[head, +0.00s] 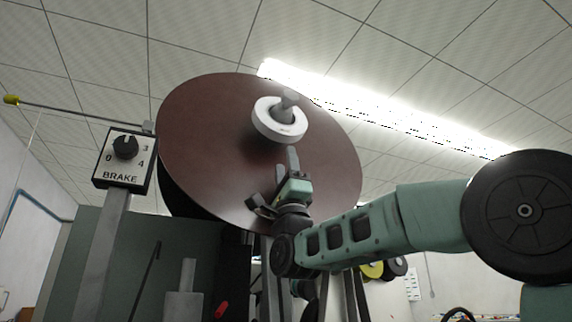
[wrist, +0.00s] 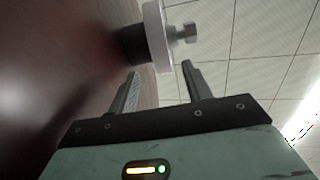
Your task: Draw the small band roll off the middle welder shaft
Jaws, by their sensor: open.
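I cannot make out the middle welder shaft or say for sure which thing is the small band roll. Small yellow (head: 371,269) and dark (head: 396,266) round rolls show far back in the head view, low behind my arm. Close by, a white ring (head: 267,127) sits around a grey shaft (head: 286,104) at the centre of a large brown disc (head: 205,140). The white ring (wrist: 156,40) also shows in the wrist view, with a dark hub behind it. My gripper (head: 275,174) is open and empty, just below the ring. In the wrist view its fingers (wrist: 160,67) point up toward the ring.
The brown disc stands close to my gripper and fills the left of the wrist view. A BRAKE dial panel (head: 125,160) stands on a post left of it. A dark green panel (head: 70,250) is low at left. The upper right side is open air below the ceiling.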

